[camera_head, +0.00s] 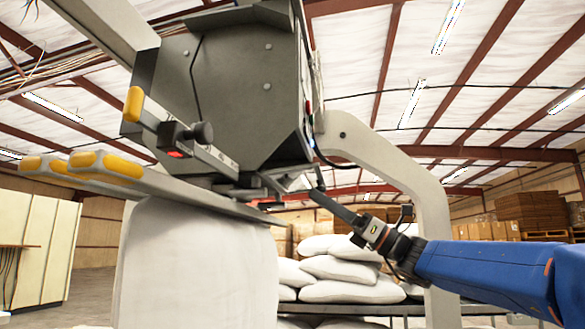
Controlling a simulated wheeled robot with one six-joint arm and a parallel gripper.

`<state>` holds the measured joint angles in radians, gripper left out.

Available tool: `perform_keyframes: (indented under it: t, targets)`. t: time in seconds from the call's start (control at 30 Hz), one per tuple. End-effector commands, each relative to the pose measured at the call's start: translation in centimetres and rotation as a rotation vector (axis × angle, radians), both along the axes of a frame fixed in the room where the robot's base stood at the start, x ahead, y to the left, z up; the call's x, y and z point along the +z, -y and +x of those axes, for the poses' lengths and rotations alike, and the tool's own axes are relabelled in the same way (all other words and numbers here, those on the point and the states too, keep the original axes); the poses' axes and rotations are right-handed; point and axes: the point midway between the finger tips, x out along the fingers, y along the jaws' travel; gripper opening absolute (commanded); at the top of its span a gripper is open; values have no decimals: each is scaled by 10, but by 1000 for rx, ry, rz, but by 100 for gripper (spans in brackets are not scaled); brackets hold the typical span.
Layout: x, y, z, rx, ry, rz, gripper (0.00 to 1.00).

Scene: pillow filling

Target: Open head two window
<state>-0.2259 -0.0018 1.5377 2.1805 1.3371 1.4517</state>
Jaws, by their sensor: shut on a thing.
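A grey metal filling head (250,85) with bolted panels hangs at the upper middle. A white pillow bag (195,265) hangs below it, under a flat plate with yellow-tipped handles (108,163). My gripper (318,194) is at the end of a blue arm reaching in from the lower right. Its narrow dark tip meets a small dark handle (319,179) under the head's right side and is shut on it. The contact is small and partly unclear. I cannot make out the window panel or whether it is open.
A curved beige frame arm (400,175) passes just behind my gripper. White filled sacks (345,270) are stacked on a rack behind. Cartons (530,210) stand at the far right, light cabinets (35,245) at the left. Open floor shows between the cabinets and the bag.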

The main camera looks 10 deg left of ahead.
Motion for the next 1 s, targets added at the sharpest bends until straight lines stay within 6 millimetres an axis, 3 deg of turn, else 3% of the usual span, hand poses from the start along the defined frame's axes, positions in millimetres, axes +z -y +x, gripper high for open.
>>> perform_keyframes:
  t: [0.37,0.47,0.5,1.0]
  targets:
    - [-2,0,0,-1,-1,0,6]
    - [-6,-2,1,-1,-1,-1,5]
    - [-8,-2,1,-1,-1,-1,0]
    - [-33,-9,0,0,0,-1,0]
